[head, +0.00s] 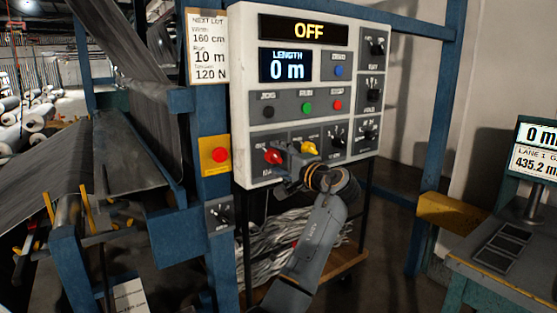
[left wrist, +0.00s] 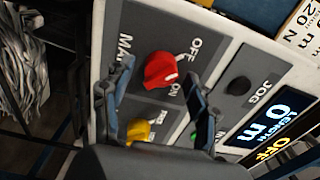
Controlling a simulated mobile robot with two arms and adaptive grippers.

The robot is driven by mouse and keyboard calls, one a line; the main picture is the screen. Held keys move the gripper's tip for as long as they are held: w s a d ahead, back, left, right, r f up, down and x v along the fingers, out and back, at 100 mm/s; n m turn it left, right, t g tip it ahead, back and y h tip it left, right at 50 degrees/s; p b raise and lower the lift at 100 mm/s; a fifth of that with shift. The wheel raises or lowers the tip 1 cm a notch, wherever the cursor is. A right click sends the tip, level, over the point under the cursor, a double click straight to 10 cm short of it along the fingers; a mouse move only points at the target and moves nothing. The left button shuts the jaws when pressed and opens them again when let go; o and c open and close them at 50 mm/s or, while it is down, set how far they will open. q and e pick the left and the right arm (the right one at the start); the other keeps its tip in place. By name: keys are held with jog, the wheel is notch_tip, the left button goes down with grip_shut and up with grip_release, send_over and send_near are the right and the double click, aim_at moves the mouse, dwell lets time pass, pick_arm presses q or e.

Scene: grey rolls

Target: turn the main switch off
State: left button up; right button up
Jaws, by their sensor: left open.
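The main switch is a red knob (head: 273,156) at the lower left of the white control panel (head: 240,110). In the left wrist view the red knob (left wrist: 159,72) sits beside the labels MAIN, OFF and ON; I cannot tell exactly which label it points at. The panel's top display (head: 309,30) reads OFF. My left gripper (head: 284,158) is at the panel's lower edge, in front of the switch row. It also shows in the left wrist view (left wrist: 158,80), open, with one finger to each side of the red knob. Contact is not clear. My right gripper is not in view.
A yellow knob (head: 309,148) is just right of the red one. Black, green and red buttons (head: 307,107) sit above. A red stop button on a yellow box (head: 219,155) is left of the panel. A blue frame post (head: 212,130) and a bench (head: 500,270) flank the panel.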

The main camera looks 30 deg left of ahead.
pick_arm(q)
jog(key=v, duration=1.1)
jog(key=shift+s+d, duration=0.15)
jog(key=shift+d, duration=0.15)
jog(key=shift+f, duration=0.1)
